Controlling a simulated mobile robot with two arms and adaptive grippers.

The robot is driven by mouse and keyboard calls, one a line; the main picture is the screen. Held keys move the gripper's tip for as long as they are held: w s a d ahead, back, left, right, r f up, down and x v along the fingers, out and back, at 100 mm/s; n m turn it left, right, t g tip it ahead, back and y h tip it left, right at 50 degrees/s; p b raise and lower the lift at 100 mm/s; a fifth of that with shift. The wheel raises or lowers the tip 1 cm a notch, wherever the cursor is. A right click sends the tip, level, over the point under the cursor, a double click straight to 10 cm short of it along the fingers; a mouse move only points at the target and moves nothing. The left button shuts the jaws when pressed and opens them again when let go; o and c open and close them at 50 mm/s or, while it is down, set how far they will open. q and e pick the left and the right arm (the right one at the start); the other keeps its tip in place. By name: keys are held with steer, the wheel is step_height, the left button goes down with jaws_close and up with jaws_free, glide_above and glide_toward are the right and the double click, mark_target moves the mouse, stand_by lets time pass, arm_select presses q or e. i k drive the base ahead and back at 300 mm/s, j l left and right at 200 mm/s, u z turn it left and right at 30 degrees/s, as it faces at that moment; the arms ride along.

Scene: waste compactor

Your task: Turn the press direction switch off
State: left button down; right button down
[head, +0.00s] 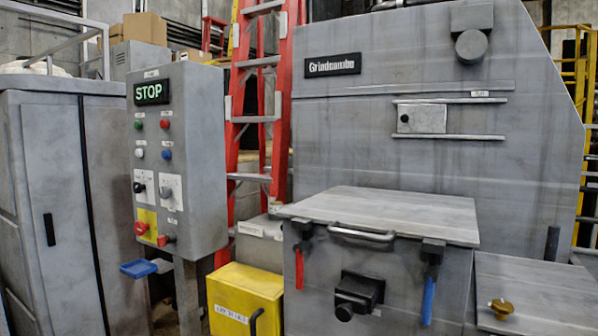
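A grey control box (205,150) stands on a post left of centre in the head view, with a lit green STOP display (151,92) at its top. Below are green, red, white and blue buttons. Neither gripper is in view.
A grey machine (440,130) with a front table (390,208) fills the right. A yellow box (245,300) and a red ladder (284,100) stand between it and the control box. A blue piece (138,268) juts out below the box. A grey cabinet (65,200) stands left.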

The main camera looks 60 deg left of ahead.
mark_target(137, 188)
steer(key=u, duration=2.8)
